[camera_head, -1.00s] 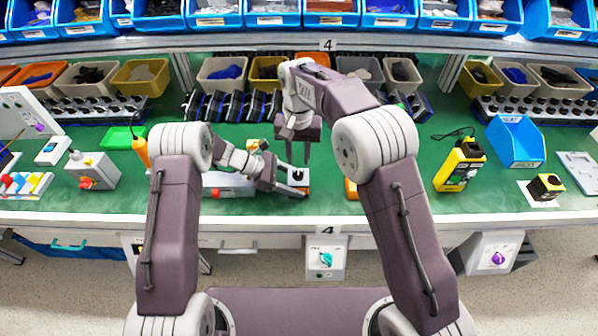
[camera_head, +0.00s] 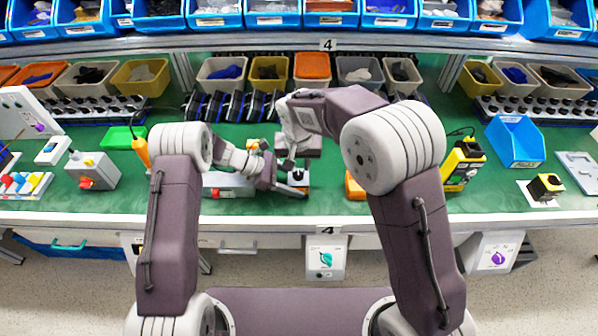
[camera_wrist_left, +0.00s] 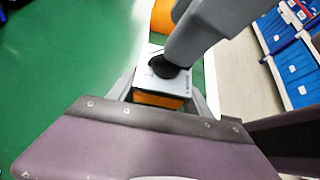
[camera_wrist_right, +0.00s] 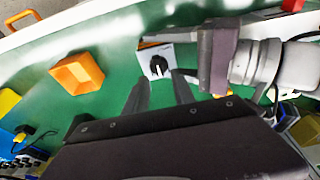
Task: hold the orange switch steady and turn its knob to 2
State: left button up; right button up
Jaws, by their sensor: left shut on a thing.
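The orange switch (camera_head: 299,177) lies on the green bench; its white face with a black knob (camera_wrist_left: 163,67) points up. The orange side (camera_wrist_left: 157,100) shows in the left wrist view. My left gripper (camera_head: 293,186) is shut on the switch body, a finger on either side. My right gripper (camera_wrist_right: 160,76) is open just above the switch. Its two fingertips are spread on either side of the knob in the right wrist view and look apart from it. One right finger hides part of the switch in the left wrist view. The face markings are too small to read.
Bins line the back. The bench's front edge is close to the switch.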

aim_at(298, 173)
jog(key=shift+s+x, duration=0.15)
jog(key=shift+x, duration=0.55)
jog(key=shift+s+x, duration=0.2)
jog(key=shift+x, duration=0.45)
jog(key=shift+f, duration=0.1)
grip_shut()
jog(key=shift+s+f, duration=0.1)
jog(key=shift+f, duration=0.05)
